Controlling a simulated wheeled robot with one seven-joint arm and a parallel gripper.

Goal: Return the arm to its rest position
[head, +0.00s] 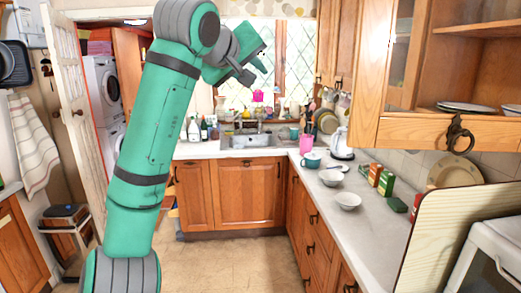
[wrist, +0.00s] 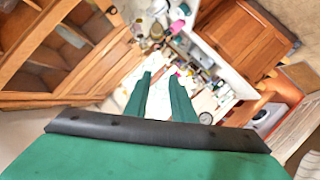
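My green arm rises through the left of the head view, bends at a grey joint near the top, and ends in my gripper (head: 256,69). The gripper is held high in the air, in front of the leaded window (head: 258,45) and above the sink. In the wrist view, my gripper (wrist: 160,77) shows two green fingers standing apart with nothing between them. The gripper is open and empty, and its fingers touch nothing that I can see.
The sink (head: 252,141) lies below the window. The right counter (head: 374,203) holds bowls, a kettle (head: 341,143) and small boxes. Open wall cupboards (head: 440,75) hang at upper right. A white door (head: 75,110) stands left, behind the arm.

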